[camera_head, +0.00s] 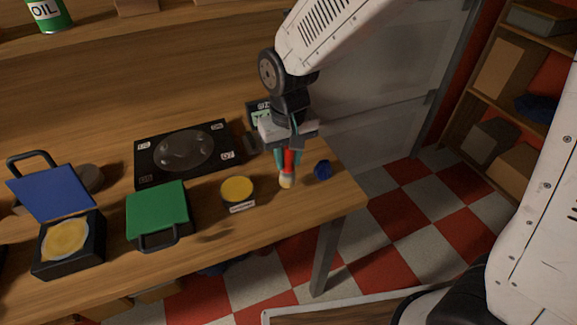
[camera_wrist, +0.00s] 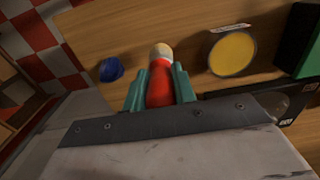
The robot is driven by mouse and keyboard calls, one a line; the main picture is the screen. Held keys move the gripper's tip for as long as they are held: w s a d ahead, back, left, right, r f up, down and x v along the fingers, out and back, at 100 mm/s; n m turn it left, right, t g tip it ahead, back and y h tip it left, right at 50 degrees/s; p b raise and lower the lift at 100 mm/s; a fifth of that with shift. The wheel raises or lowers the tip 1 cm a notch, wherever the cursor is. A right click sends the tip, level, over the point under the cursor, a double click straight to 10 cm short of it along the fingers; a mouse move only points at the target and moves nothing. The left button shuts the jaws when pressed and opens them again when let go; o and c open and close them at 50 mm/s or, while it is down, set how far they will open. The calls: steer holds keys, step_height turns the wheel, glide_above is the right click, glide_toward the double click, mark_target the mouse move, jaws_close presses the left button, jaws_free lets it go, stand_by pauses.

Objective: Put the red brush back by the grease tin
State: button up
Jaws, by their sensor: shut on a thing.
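The red brush (camera_head: 288,162), with a pale tip, is held upright, tip down, between the green fingers of my gripper (camera_head: 287,160). In the wrist view the red brush (camera_wrist: 159,85) sits between both fingers of my gripper (camera_wrist: 159,88), its pale end facing the wooden table. I cannot tell whether the tip touches the table. The grease tin (camera_head: 237,190), a round tin with a yellow top and a small label, stands left of the brush. The tin also shows in the wrist view (camera_wrist: 232,54), right of the brush and apart from it.
A small blue object (camera_head: 322,169) lies right of the brush near the table's (camera_head: 340,193) right end. A green-lidded box (camera_head: 157,212), an open blue-lidded box (camera_head: 67,245) and a black plate with a round dish (camera_head: 185,150) stand left. Bare wood lies between tin and brush.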

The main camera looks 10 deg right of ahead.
mark_target(288, 169)
steer(key=shift+f, duration=1.7)
steer(key=shift+f, duration=0.1)
steer(key=o, duration=1)
steer(key=shift+f, duration=0.1)
